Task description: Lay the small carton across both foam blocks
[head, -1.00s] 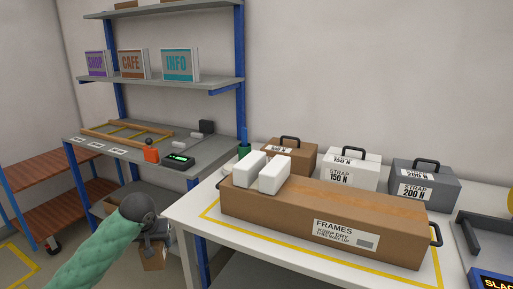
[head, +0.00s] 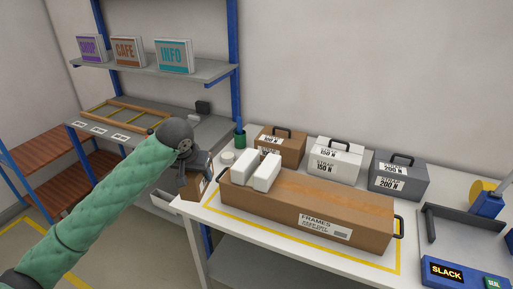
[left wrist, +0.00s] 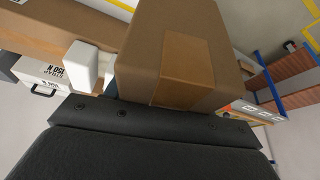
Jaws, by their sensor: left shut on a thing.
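The small brown carton (head: 191,188) is held in my left gripper (head: 195,172), which is shut on it. In the head view it hangs just left of the two white foam blocks, near the table's left end, and the gripper partly hides it. In the left wrist view the carton (left wrist: 180,45) fills the middle. The left foam block (head: 243,167) and right foam block (head: 267,172) lie side by side with a narrow gap on the left end of the long FRAMES carton (head: 320,204). A white block (left wrist: 82,66) shows beside the held carton in the wrist view. My right gripper is not in view.
Brown, white (head: 336,160) and grey (head: 399,178) strap cases stand behind the long carton. A green cup (head: 240,139) and a white roll (head: 227,157) are near the blocks. A tray with the SLACK display (head: 448,270) is at right. Shelving (head: 150,70) stands at left.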

